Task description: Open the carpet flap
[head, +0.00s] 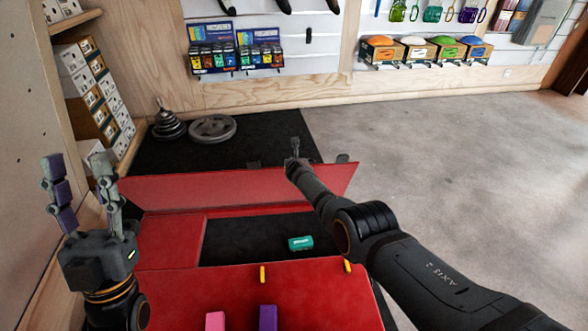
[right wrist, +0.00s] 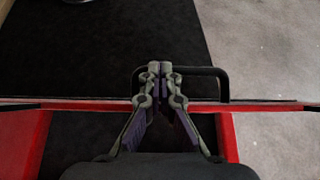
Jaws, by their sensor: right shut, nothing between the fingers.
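The carpet flap (head: 235,187) is a long red panel standing raised, its red face toward me, across the middle of the head view. In the right wrist view it shows almost edge-on as a thin red strip (right wrist: 80,104). A black loop handle (right wrist: 226,84) stands at its far side. My right gripper (head: 296,150) is shut and empty at the flap's upper edge. Its fingertips (right wrist: 160,68) reach over the edge beside the handle's bar; I cannot tell whether they touch it. My left gripper (head: 77,160) is open and empty at the left, away from the flap.
A dark recess (head: 250,238) in front of the flap holds a teal item (head: 300,243). Red carpet (head: 210,285) surrounds it, with yellow, pink and purple pieces nearer me. Weight plates (head: 212,128) lie on the black mat (head: 265,135) behind. Shelving stands left; grey floor at right is clear.

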